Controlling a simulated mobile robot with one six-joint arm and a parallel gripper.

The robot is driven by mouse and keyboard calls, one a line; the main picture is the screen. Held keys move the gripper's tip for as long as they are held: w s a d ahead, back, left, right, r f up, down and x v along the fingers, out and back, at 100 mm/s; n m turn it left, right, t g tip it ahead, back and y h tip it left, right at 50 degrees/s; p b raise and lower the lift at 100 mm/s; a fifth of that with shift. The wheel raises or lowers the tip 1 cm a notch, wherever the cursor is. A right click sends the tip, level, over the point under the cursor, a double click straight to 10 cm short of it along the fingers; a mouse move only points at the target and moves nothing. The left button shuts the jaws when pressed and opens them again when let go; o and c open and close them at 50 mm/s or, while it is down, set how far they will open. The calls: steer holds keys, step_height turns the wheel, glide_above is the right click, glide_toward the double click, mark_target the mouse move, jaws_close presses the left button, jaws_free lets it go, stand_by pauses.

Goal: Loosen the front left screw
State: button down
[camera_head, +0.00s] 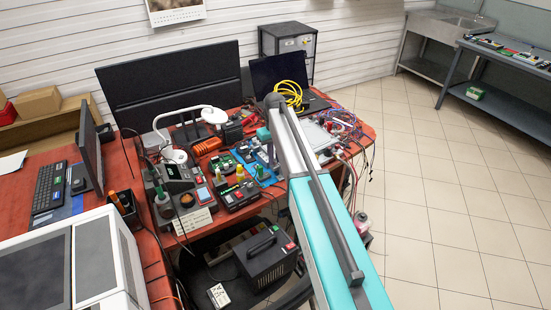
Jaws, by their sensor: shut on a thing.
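My teal and grey arm reaches from the bottom right up over the red-topped bench (150,262). Its far end is at a dark rounded joint near the laptop. My gripper cannot be made out; the arm hides the area behind it. No front left screw can be picked out at this size. A light-coloured flat unit (319,137) with many thin wires lies on the bench just right of the arm. Blue mats with small parts and a green circuit board (222,163) lie left of the arm. Whether any coolant hoses are among these is unclear.
An open laptop (277,75) with a coiled yellow cable (290,95) stands behind the arm. A white lamp (214,115) and a red-and-black meter (237,195) stand to the left. A black box (266,258) sits below the bench. The tiled floor (445,190) at right is clear.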

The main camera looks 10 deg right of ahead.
mark_target(275, 160)
steer(key=shift+w+n, duration=0.1)
steer(key=shift+n, duration=1.9)
steer(key=shift+r, duration=0.1)
steer(key=c, duration=1.7)
jaws_free()
steer(key=shift+b, duration=0.3)
step_height(275, 160, up, 14)
steer(key=b, duration=0.2)
steer(key=shift+b, duration=0.4)
steer(key=shift+f, duration=0.2)
